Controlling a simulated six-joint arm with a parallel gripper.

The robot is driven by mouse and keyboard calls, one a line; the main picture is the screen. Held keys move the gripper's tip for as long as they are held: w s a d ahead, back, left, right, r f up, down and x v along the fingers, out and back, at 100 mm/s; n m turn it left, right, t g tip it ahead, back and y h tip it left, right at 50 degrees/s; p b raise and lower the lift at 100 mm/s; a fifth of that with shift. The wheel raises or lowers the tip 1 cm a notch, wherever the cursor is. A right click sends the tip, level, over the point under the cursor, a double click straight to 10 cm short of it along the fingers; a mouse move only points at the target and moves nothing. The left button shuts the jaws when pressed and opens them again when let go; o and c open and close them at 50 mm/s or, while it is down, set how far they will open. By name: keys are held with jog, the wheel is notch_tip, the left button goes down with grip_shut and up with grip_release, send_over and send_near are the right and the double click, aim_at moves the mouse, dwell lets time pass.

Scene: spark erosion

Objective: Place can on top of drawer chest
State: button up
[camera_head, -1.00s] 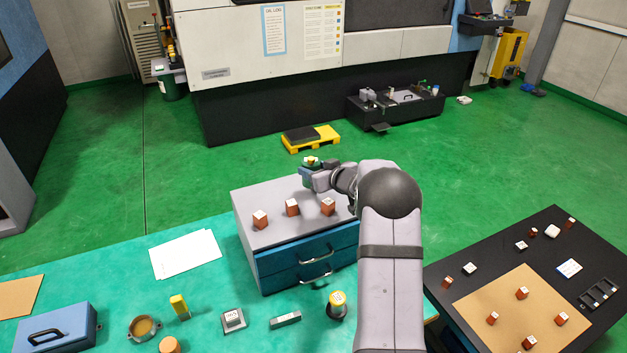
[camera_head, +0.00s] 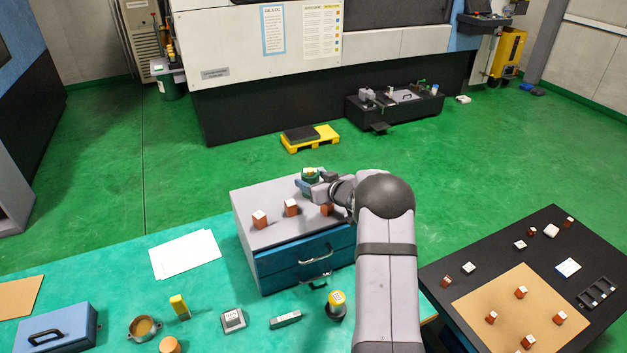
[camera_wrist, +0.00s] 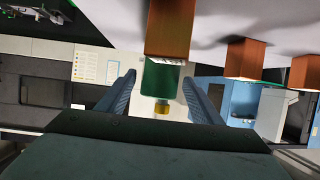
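The drawer chest (camera_head: 262,206) has a grey top and blue drawers with metal handles and stands on the teal table. My gripper (camera_head: 312,179) is over the chest's far edge with the green can (camera_head: 310,171) between its fingers. The can has a yellow part on its end. Whether the can's base touches the chest top I cannot tell.
Three copper blocks stand on the chest top: left (camera_head: 260,220), middle (camera_head: 291,208) and right, partly hidden by my arm (camera_head: 326,210). One block (camera_wrist: 168,30) appears close to the can in the wrist view. The chest top's left back is clear.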

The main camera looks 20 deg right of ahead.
jog(key=shift+r, duration=0.1)
jog(key=shift+r, duration=0.15)
jog(key=shift+s, duration=0.2)
jog(key=b+v, duration=0.3)
jog(key=v, duration=0.8)
jog(key=shift+s+b, duration=0.3)
jog(key=shift+b, duration=0.05)
jog(key=s+a+f+g, duration=0.3)
jog(key=s+a, duration=0.4)
jog(key=s, duration=0.4)
jog(key=s+a+f+g, duration=0.3)
jog(key=s+a+g, duration=0.3)
jog(key=s, duration=0.5)
jog(key=s+a+f+g+h, duration=0.1)
jog(key=s+a+f+g, duration=0.3)
jog(key=s+a, duration=0.4)
jog(key=s, duration=0.3)
jog(key=shift+a+m, duration=0.25)
jog(key=shift+m, duration=0.15)
